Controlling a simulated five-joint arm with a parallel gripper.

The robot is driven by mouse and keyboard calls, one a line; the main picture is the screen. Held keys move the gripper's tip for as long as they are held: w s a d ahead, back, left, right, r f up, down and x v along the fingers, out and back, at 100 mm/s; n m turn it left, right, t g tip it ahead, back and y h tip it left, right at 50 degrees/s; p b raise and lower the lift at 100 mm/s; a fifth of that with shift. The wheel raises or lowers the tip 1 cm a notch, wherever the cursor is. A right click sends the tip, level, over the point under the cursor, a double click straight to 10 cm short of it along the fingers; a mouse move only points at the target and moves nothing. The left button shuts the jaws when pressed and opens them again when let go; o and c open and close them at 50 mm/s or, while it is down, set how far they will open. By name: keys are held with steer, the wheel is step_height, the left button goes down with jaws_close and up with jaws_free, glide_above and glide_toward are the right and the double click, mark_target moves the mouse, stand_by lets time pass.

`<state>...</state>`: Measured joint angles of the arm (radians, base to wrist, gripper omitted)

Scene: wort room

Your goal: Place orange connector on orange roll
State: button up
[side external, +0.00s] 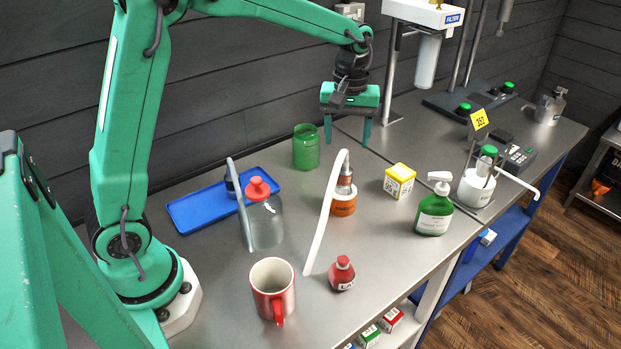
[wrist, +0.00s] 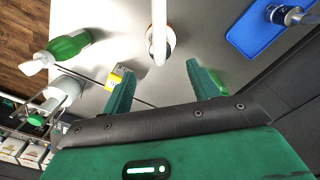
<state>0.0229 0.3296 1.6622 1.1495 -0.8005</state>
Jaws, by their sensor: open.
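The orange roll (side external: 343,206) stands on the steel bench in the side view, with dark lettering on its side. A connector (side external: 345,180) with a metallic, orange-brown body stands upright at the top of the roll, and a white hose (side external: 323,220) arches from it down to the bench. I cannot tell whether the connector is fully seated. My gripper (side external: 347,138) is open and empty above the connector, fingers pointing down. In the wrist view the white hose (wrist: 158,25) shows beyond the gap between my gripper's fingers (wrist: 163,76); the roll is mostly hidden there.
A yellow box (side external: 399,181) and green pump bottle (side external: 434,212) stand right. A red-capped bottle (side external: 264,222), blue tray (side external: 185,212), red mug (side external: 272,288) and small red bottle (side external: 342,273) are nearby.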

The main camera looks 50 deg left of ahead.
steer(key=shift+r, duration=0.15)
stand_by(0.5)
steer(key=shift+s+r, duration=0.4)
steer(key=shift+s, duration=0.1)
steer(key=s+r+m+t, duration=0.1)
steer(key=s+m+t, duration=0.1)
steer(key=s, duration=0.5)
steer(key=s+r+m+t, duration=0.1)
steer(key=s+m, duration=0.3)
steer(key=s, duration=0.4)
steer(key=s+a+r+m+t, duration=0.1)
steer(key=s+r+m+t, duration=0.1)
steer(key=s, duration=0.5)
steer(key=shift+s+r+m+t, duration=0.3)
steer(key=shift+r+m, duration=0.15)
steer(key=shift+m, duration=0.05)
